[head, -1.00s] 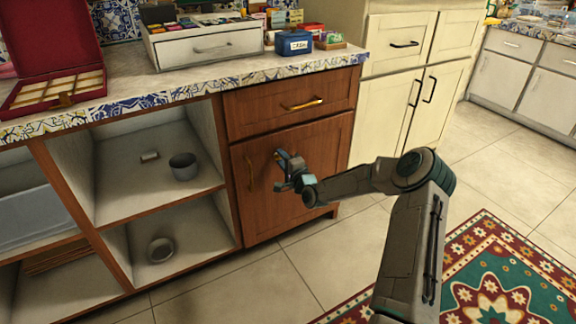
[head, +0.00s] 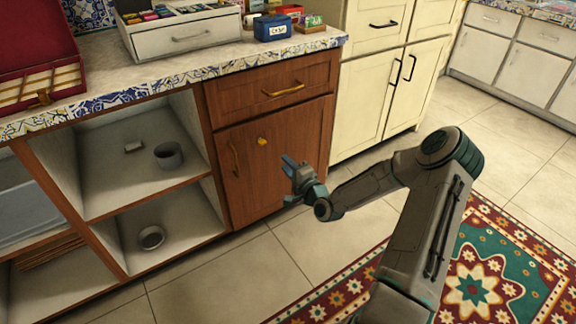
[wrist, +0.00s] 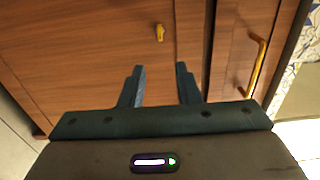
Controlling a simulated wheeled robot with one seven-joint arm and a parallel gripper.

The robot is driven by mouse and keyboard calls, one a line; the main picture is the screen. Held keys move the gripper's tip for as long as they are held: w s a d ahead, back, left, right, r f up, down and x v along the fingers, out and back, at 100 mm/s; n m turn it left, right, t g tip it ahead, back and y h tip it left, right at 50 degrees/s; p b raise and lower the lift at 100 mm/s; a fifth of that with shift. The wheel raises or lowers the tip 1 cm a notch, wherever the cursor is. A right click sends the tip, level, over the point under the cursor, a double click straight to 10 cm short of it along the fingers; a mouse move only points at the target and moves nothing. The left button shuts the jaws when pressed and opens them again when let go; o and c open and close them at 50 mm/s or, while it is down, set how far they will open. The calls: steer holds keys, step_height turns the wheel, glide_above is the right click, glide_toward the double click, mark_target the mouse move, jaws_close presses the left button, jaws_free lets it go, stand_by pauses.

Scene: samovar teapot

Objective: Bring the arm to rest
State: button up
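My gripper (head: 291,163) is in front of the brown lower cabinet door (head: 290,140), apart from it. In the wrist view my gripper (wrist: 161,72) shows two dark fingers spread apart with nothing between them. A small yellow key-like piece (head: 262,141) sits on the door, left of my gripper in the head view. It also shows in the wrist view (wrist: 160,33), beyond the fingers. The door is closed, with a brass handle (head: 234,158) on its left side. My arm is bent at the elbow over the floor.
The counter (head: 90,103) holds an open red box (head: 30,45), a white drawer box (head: 180,37) and a blue tin (head: 272,28). Open shelves with a grey cup (head: 168,155) and a bowl (head: 151,237) stand left. The tiled floor (head: 230,280) and patterned rug (head: 480,285) are clear.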

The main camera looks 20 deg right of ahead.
stand_by(0.3)
steer(key=s+a+r+n+g+h+p, duration=0.1)
steer(key=s+r+n+g+h+p, duration=0.2)
steer(key=r+p, duration=0.4)
steer(key=s+r+n+g+h+p, duration=0.1)
steer(key=s+r+n+g+p, duration=0.35)
steer(key=r, duration=0.55)
steer(key=s+a+r+n+g+h+p, duration=0.1)
steer(key=s+r+n+g+h+p, duration=0.15)
steer(key=s+r+n+p, duration=0.35)
steer(key=s+a+r+g+p, duration=0.1)
steer(key=s+r+g+p, duration=0.1)
steer(key=s+r+p, duration=0.4)
steer(key=s+a+r+g+p, duration=0.2)
steer(key=s+r+p, duration=0.4)
steer(key=s+r, duration=0.9)
step_height(320, 180, up, 4)
steer(key=shift+s+r+n+y+p, duration=0.25)
steer(key=shift+s+n+y+p, duration=0.15)
steer(key=shift+n+y, duration=0.05)
steer(key=shift+c, duration=0.4)
